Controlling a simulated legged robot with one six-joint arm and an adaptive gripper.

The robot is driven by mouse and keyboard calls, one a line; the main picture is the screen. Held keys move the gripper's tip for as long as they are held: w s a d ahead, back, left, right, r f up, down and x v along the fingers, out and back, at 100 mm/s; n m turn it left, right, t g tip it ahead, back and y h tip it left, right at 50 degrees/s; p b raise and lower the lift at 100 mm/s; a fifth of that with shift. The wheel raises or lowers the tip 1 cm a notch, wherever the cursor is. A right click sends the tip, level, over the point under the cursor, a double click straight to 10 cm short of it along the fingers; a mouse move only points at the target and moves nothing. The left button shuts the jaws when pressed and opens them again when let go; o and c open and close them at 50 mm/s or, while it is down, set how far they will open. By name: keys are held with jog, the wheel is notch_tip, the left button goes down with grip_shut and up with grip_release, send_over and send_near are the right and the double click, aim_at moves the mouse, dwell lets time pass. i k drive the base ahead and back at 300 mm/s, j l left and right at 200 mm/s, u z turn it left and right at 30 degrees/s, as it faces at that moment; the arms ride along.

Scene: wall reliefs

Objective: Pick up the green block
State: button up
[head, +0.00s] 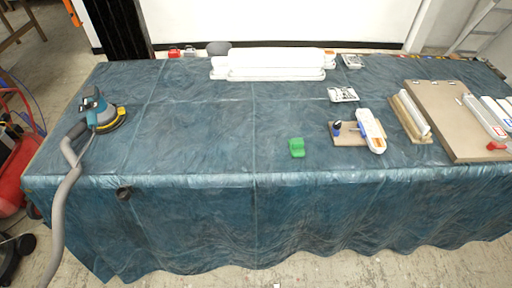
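A small green block (297,148) lies on the table covered with a blue-green sheet (215,135), right of centre and not far from the table's front edge. Its top looks uneven, with a raised part at the back. Nothing touches it. My gripper does not show in the head view.
A sander with a grey hose (67,180) stands at the table's left. A small board (345,140) with a white-and-blue tool lies right of the block. A large brown board (455,115) lies further right. White pieces (270,65) lie at the back. The table around the block is clear.

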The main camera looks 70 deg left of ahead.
aim_at(296, 145)
jog(key=u, duration=2.25)
